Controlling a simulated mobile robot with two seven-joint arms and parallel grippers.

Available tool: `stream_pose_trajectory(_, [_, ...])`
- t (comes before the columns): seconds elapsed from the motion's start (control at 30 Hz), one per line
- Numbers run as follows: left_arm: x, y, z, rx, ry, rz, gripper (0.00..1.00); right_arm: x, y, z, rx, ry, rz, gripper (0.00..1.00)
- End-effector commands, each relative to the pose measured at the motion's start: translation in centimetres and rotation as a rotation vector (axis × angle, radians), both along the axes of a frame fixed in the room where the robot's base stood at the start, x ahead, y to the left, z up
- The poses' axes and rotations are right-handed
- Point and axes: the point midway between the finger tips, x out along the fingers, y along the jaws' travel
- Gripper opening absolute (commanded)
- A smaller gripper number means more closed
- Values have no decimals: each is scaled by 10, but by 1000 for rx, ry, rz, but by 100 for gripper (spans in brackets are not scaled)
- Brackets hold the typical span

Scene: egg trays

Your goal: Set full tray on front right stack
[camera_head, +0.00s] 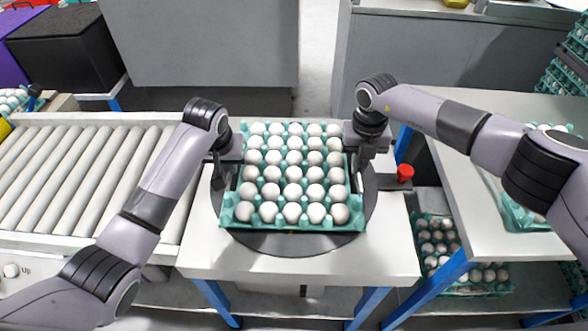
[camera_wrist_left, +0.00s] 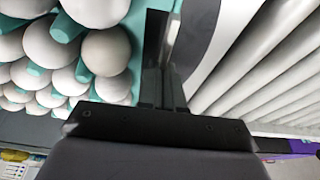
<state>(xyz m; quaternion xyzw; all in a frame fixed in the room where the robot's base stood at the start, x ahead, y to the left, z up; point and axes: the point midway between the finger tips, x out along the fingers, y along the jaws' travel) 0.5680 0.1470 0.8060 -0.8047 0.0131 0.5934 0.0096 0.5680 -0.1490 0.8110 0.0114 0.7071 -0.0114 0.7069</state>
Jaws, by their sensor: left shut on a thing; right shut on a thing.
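A teal egg tray (camera_head: 237,226) full of white eggs sits over a dark round plate (camera_head: 300,245) on a small white table in the head view. My left gripper (camera_head: 222,172) is at the tray's left edge, shut on it. In the left wrist view the gripper's fingers (camera_wrist_left: 163,80) are beside the tray's teal rim (camera_wrist_left: 138,45). My right gripper (camera_head: 357,165) is at the tray's right edge, shut on it. I cannot tell whether the tray touches the plate. On the right table, a tray with eggs (camera_head: 518,215) is partly hidden by my right arm.
A roller conveyor (camera_head: 90,165) lies to the left. A red button (camera_head: 405,171) stands right of the plate. Egg trays (camera_head: 440,240) are on a low shelf at the lower right, and stacked trays (camera_head: 562,80) stand at the far right. A grey cabinet (camera_head: 200,45) is behind.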

Motion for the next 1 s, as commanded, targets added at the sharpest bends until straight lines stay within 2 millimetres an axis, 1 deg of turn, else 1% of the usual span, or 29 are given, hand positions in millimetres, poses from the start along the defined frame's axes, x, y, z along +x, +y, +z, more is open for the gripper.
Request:
stream_pose_trajectory(0.43, [0, 0, 1, 0, 1, 0, 0, 0, 0, 1, 0, 0, -1, 0])
stream_pose_trajectory(0.47, [2, -1, 4, -2, -7, -1, 0, 2, 1, 4, 3, -4, 0, 0])
stream_pose_trajectory(0.67, [2, -1, 6, -2, -7, -1, 0, 2, 1, 6, 3, -4, 0, 0])
stream_pose_trajectory(0.87, [2, -1, 14, -2, -7, -1, 0, 2, 1, 14, 2, -4, 0, 0])
stream_pose_trajectory(1.0, [2, -1, 23, -2, -7, -1, 0, 2, 1, 23, 2, -4, 0, 0])
